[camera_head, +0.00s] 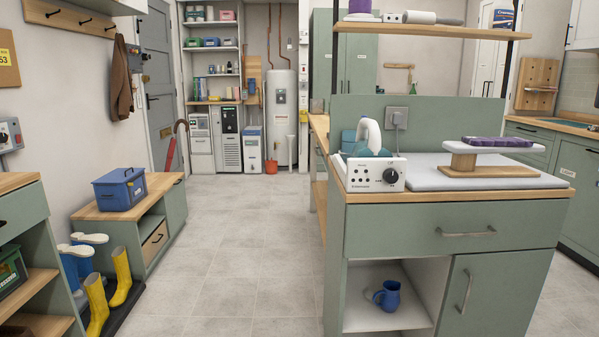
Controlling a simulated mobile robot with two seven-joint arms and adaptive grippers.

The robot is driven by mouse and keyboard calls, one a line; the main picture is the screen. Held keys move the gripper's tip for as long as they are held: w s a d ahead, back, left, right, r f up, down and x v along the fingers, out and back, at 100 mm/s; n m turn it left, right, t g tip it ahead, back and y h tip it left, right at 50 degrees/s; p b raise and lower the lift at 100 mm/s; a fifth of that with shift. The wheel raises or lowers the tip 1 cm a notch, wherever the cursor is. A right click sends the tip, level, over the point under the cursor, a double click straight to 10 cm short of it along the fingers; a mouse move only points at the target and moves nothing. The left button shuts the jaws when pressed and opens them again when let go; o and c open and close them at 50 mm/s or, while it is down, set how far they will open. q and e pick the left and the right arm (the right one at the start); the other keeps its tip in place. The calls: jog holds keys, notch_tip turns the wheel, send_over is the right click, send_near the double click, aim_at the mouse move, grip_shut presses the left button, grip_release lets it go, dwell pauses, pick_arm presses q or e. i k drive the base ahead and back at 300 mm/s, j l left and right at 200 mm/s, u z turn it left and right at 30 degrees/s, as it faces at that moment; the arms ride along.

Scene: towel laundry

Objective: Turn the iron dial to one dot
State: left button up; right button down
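The iron station is a small white box (372,174) at the front left corner of the green counter unit on the right. Its front carries small dots and a round black dial (390,176); the dial's setting is too small to read. A white and teal iron (371,138) stands on or just behind the box, partly hidden by it. Neither of my grippers shows in the head view.
A grey ironing pad (432,177) covers the worktop, with a small sleeve board (490,151) bearing a folded purple towel (497,142). A shelf (430,30) overhangs behind. A low bench with a blue box (120,189) stands left. The tiled floor (245,235) between is clear.

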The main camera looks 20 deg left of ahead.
aim_at(391, 175)
jog(key=i+l+u, duration=0.15)
jog(key=u, duration=0.25)
jog(key=i+l+u, duration=0.2)
jog(key=u, duration=0.15)
jog(key=i+l+u, duration=0.15)
jog(key=l+u, duration=0.25)
jog(key=i+l+u, duration=0.1)
jog(key=l, duration=0.2)
jog(key=i+l+u, duration=0.15)
jog(key=l, duration=0.2)
jog(key=l+u, duration=0.1)
jog(key=l, duration=0.25)
jog(key=i, duration=0.05)
